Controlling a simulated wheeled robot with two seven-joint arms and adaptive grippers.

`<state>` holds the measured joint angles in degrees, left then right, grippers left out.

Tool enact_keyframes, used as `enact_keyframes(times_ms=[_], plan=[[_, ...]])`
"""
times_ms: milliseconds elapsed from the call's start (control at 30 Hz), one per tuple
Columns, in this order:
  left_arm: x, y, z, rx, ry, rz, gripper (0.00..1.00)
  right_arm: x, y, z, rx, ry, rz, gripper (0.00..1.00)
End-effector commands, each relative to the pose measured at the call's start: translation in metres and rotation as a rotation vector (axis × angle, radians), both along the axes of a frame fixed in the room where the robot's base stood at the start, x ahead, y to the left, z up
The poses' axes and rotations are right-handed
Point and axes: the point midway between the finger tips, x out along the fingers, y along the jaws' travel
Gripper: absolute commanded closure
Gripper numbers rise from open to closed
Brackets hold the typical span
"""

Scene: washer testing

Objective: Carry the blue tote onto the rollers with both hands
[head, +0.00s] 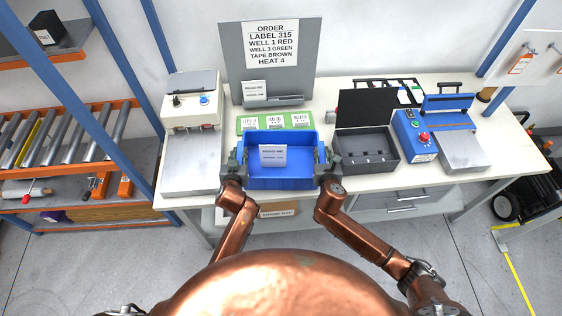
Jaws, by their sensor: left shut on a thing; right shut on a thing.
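The blue tote (278,178) is at the front middle of the white workbench, near its front edge; I cannot tell whether it rests on the top or is held just above it. A white box with printed text (272,157) is inside the tote. My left gripper (237,162) is shut on the tote's left side wall. My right gripper (325,164) is shut on its right side wall. The rollers (70,137) are grey metal cylinders on an orange-framed rack at the left, apart from the tote.
A grey and white device (193,120) stands left of the tote. A black open case (368,145) and a blue machine (413,135) stand to the right. Behind is a grey order board (235,55). A blue post (108,110) stands by the rollers. Floor in front is clear.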

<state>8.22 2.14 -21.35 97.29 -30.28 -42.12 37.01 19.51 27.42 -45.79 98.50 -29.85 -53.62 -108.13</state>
Motion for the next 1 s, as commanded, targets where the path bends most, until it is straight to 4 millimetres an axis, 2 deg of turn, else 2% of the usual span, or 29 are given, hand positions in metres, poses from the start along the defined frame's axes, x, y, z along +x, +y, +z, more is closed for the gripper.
enact_keyframes(times_ms=[167, 667, 1000], plan=[[0.0, 0.0, 0.0, 0.0, 0.0, 0.0, 1.0, 0.0, 0.0, 0.0, 0.0, 0.0, 0.0, 1.0], [0.0, 0.0, 0.0, 0.0, 0.0, 0.0, 1.0, 0.0, 0.0, 0.0, -0.001, 0.0, 0.0, 1.0], [0.0, 0.0, 0.012, 0.0, -0.006, 0.0, 1.0, 0.001, 0.0, 0.011, 0.0, -0.005, 0.0, 1.0]])
